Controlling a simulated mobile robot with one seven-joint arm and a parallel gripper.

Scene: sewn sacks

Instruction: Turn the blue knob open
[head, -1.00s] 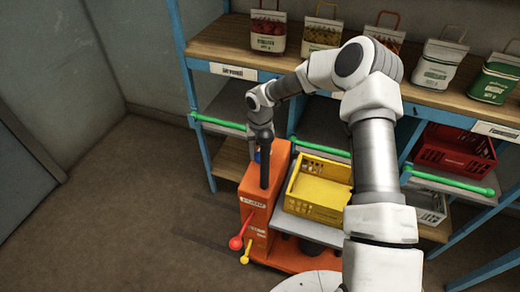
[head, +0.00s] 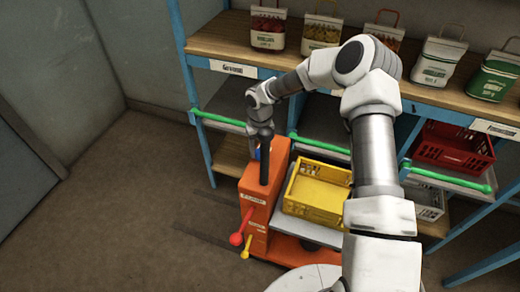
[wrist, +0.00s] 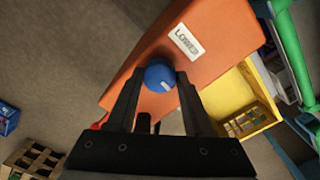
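The blue knob (wrist: 160,77) sits on the orange cart's top (wrist: 205,70), close to a white label reading LOWER. In the wrist view my gripper (wrist: 160,72) has one dark finger on each side of the knob. Both fingertips appear to touch its sides, with no clear gap. A pale mark shows on the knob's face, towards its lower right. In the head view the cart's column (head: 262,200) stands left of centre. Only a sliver of the knob (head: 257,153) shows there, beside a dark upright post. The fingers are hard to make out in that view.
A yellow crate (head: 318,190) rests on the cart's platform. Red (head: 237,239) and yellow (head: 245,254) ball-ended levers stick out from the column. Shelving behind holds several sacks and a red crate (head: 452,150). Open floor (head: 110,220) lies to the left.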

